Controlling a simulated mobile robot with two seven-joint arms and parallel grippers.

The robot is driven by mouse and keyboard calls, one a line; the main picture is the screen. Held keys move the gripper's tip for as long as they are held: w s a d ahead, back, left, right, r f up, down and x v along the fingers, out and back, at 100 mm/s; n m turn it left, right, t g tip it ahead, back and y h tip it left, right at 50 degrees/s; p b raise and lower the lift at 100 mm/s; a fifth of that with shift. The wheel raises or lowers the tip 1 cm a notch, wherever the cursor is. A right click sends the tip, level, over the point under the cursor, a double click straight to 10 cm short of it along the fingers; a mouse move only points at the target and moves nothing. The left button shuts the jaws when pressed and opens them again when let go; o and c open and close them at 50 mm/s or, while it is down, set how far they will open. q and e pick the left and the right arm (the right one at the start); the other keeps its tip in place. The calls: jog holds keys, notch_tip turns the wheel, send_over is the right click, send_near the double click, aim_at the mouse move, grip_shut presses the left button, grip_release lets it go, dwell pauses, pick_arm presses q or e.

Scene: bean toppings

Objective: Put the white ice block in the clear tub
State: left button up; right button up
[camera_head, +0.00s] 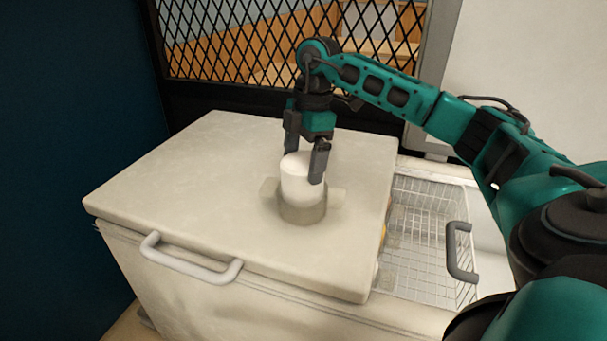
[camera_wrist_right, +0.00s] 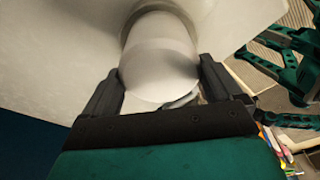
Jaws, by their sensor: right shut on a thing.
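The white ice block (camera_head: 296,187) is a smooth upright cylinder. My right gripper (camera_head: 304,166) is shut on it from above, one finger on each side near its top. The clear tub (camera_head: 303,213) is a low, see-through, greyish vessel with two side handles, standing on the freezer's closed lid. The block's lower part shows within the tub's outline, and its top stands above the rim. I cannot tell whether its base touches the tub's floor. In the right wrist view the block (camera_wrist_right: 160,62) fills the space between the fingers. My left gripper is not in view.
The white lid (camera_head: 180,180) is otherwise bare, with a grey handle (camera_head: 190,262) at its front. To the right, an open freezer section holds a wire basket (camera_head: 418,245) with a dark handle. A black mesh panel (camera_head: 230,45) stands behind.

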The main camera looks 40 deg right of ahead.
jog(key=shift+f, duration=1.75)
jog(key=shift+f, duration=0.15)
jog(key=o, duration=1.1)
jog(key=shift+r, duration=0.25)
jog(key=r, duration=0.4)
jog(key=d+r, duration=0.1)
jog(key=r, duration=0.2)
jog(key=r+p, duration=0.1)
jog(key=r, duration=0.3)
jog(key=shift+s+d+r, duration=0.2)
jog(key=shift+d+r, duration=0.1)
jog(key=shift+d, duration=0.1)
